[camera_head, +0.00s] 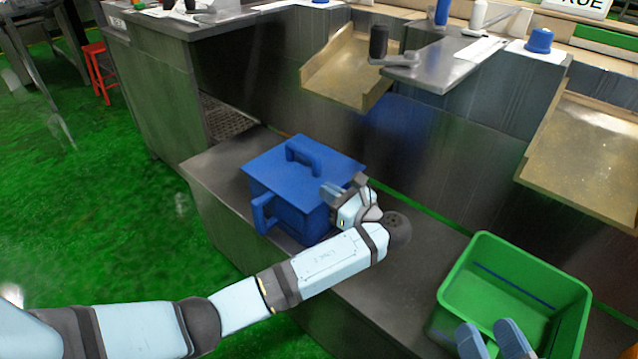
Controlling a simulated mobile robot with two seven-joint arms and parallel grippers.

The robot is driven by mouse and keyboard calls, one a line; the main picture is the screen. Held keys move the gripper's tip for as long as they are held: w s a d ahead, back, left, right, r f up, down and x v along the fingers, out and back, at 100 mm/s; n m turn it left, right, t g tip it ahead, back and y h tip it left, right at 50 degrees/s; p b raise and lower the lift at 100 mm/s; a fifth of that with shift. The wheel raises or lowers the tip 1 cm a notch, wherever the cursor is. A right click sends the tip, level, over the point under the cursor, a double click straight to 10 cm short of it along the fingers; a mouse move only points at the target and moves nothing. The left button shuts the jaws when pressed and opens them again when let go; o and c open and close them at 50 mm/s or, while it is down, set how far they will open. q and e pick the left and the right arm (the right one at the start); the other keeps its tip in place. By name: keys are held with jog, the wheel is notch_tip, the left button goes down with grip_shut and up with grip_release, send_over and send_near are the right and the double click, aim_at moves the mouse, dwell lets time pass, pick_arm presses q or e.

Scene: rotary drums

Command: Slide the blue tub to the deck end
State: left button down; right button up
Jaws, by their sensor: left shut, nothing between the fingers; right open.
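The blue tub (285,203) stands upright on the grey metal deck (212,166), near its left end. Its lid (262,160) is on, with a raised handle on top and a side handle at the front left. My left gripper (333,194) is shut and empty at the tub's right side, just below the lid edge; I cannot tell whether it touches. My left forearm crosses in front of the deck. My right gripper (491,332) shows only as two fingers at the bottom right, apart and empty, in front of the green bin.
An open green bin (462,281) stands on the deck to the right. A tan chute (340,66) and another chute (585,150) are behind the deck. A strip of bare deck lies left of the tub. A red stool (96,72) is far left.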

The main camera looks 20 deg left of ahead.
pick_arm(q)
jog(key=b, duration=0.3)
send_over(318, 221)
jog(key=v, duration=0.4)
notch_tip(318, 221, down, 7)
jog(key=f+b, duration=0.1)
jog(key=f, duration=0.1)
jog(key=f+b, duration=0.2)
jog(key=f, duration=0.1)
jog(key=shift+w+a+f, duration=0.1)
jog(key=shift+a+f, duration=0.1)
jog(key=shift+a, duration=0.05)
jog(key=shift+w+a+r+b, duration=0.15)
jog(key=shift+a+r+b, duration=0.1)
jog(key=shift+a+b, duration=0.2)
pick_arm(e)
jog(key=shift+w+d+f+n+g, duration=0.15)
jog(key=shift+w+f+n, duration=0.2)
jog(key=shift+f+n, duration=0.35)
jog(key=shift+w+d+f+n+g, duration=0.15)
jog(key=shift+w+f+n, duration=0.25)
jog(key=shift+f, duration=0.45)
jog(key=shift+w+d+f+n, duration=0.2)
jog(key=shift+w+f+n, duration=0.25)
jog(key=shift+f, duration=0.35)
jog(key=shift+s+r, duration=0.1)
